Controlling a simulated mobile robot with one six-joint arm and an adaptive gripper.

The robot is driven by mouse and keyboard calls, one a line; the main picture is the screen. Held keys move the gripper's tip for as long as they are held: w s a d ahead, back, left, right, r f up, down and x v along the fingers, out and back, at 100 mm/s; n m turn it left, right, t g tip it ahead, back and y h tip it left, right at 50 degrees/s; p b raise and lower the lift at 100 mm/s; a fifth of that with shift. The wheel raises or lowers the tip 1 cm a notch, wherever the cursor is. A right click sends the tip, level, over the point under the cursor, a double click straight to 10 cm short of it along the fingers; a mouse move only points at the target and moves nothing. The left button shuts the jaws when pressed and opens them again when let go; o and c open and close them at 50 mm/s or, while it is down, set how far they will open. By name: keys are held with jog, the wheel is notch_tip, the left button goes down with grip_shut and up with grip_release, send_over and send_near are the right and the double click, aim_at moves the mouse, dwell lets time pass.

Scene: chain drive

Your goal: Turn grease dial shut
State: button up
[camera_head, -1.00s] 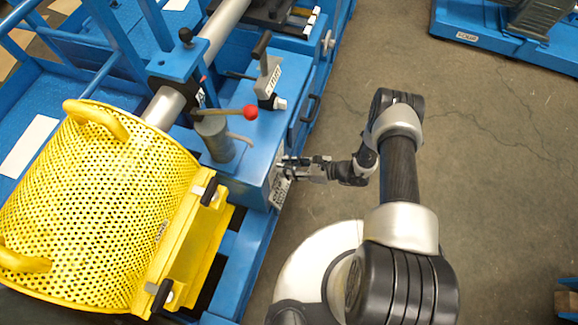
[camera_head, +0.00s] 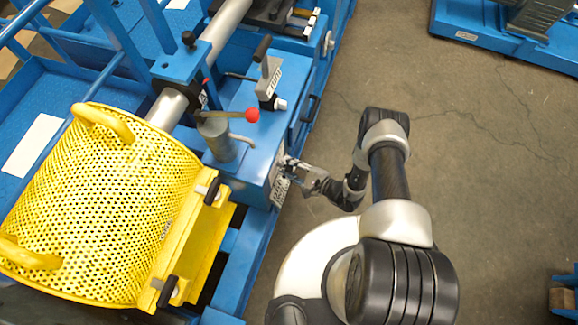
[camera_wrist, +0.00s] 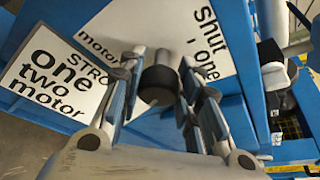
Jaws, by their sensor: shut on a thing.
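The grease dial is a small black round knob (camera_wrist: 158,86) on a silver stem, in front of a white plate (camera_wrist: 165,25) lettered "shut", "one" and "motor". My gripper (camera_wrist: 160,88) has one finger on each side of the knob and is shut on it. In the head view my gripper (camera_head: 291,166) reaches the right face of the blue box (camera_head: 250,140), beside a white label plate (camera_head: 281,187). The pointer's setting cannot be read.
A second white plate (camera_wrist: 52,77) reads "STROKE"-like letters, "one two motor". A red-tipped lever (camera_head: 251,115) and a grey cylinder (camera_head: 217,138) stand on the box. A yellow perforated guard (camera_head: 110,205) is at left. Grey floor (camera_head: 480,190) is open at right.

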jog(key=n+t, duration=0.1)
jog(key=n, duration=0.1)
jog(key=n+t+b, duration=0.1)
jog(key=n, duration=0.2)
jog(key=shift+f+t+y, duration=0.2)
jog(key=shift+t+y, duration=0.1)
jog(key=shift+t, duration=0.1)
jog(key=n+t+y+b, duration=0.1)
jog(key=n, duration=0.2)
jog(key=shift+b, duration=0.35)
jog(key=shift+n, duration=0.7)
jog(key=shift+r+y, duration=0.1)
jog(key=shift+y, duration=0.2)
jog(key=o, duration=1.1)
